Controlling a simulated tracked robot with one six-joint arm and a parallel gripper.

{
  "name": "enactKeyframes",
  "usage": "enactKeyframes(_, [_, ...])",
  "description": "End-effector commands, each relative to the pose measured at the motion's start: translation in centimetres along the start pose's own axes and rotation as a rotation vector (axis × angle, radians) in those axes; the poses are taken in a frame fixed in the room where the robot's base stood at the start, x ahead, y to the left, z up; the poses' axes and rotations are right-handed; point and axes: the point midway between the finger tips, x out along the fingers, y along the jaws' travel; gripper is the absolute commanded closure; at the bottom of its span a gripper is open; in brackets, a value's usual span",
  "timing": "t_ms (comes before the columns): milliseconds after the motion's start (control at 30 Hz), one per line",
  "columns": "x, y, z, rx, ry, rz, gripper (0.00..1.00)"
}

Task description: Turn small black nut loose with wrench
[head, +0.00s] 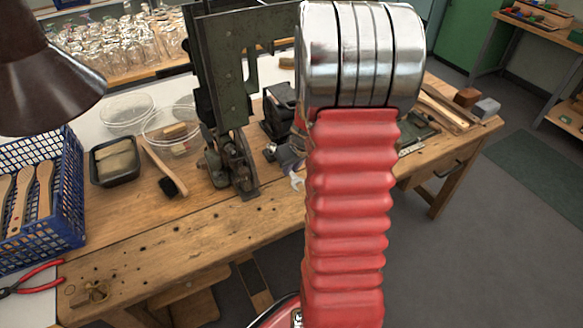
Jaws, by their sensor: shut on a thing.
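A wrench (297,182) shows only its pale, open-jawed end, just left of my red arm sleeve and in front of the dark machine parts. My gripper (289,158) is mostly hidden behind my arm; a small grey part of it shows just above the wrench end. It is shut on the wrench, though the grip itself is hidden. The small black nut cannot be made out. A dark green tufting machine (228,90) stands on the wooden bench, with a black mechanism (232,168) at its foot. I cannot tell whether the wrench touches anything.
The wooden bench (190,233) is clear along its front. On it are a brush (165,172), a black tray (115,160), clear round dishes (170,128) and a blue crate (62,195). Red pliers (35,282) lie at lower left. A dark lamp shade (50,85) hangs at left.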

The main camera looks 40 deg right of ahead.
Motion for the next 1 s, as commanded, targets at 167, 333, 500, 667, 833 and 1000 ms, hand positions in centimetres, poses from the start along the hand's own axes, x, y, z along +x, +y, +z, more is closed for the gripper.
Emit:
enactKeyframes(167, [0.14,0.01,0.02,0.000,0.001,0.000,1.00])
enactKeyframes(333, [0.31,0.02,0.09,0.000,0.001,0.001,1.00])
enactKeyframes(500, [0.48,0.01,0.17,0.000,0.001,0.000,1.00])
enactKeyframes(667, [0.65,0.01,0.24,0.000,0.000,0.000,1.00])
enactKeyframes(833, [0.81,0.00,0.31,0.000,0.000,0.000,1.00])
enactKeyframes(1000, [0.97,0.01,0.39,0.000,0.000,0.000,1.00])
